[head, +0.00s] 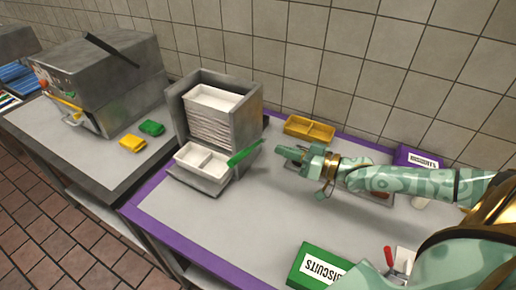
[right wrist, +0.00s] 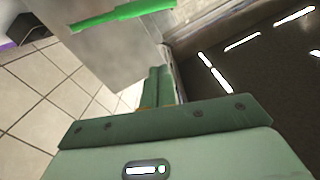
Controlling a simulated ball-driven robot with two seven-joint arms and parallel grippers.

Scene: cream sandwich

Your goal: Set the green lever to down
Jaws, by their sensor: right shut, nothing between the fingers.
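The green lever (head: 245,153) sticks out from the right side of the grey tray dispenser (head: 248,110). Its free end points right and slightly up in the head view. My right gripper (head: 283,152) is just to the right of the lever's free end, shut and empty, with a small gap in that view. In the right wrist view the green lever (right wrist: 122,15) crosses the top, beyond my shut fingertips (right wrist: 160,80). I cannot tell the exact depth between them. My left gripper is not in view.
A white divided tray (head: 205,160) sits at the dispenser's front. A yellow divided tray (head: 309,130) is behind my right gripper. A green biscuits box (head: 318,268) is at the front, a purple one (head: 424,160) at right. The middle counter (head: 240,215) is clear.

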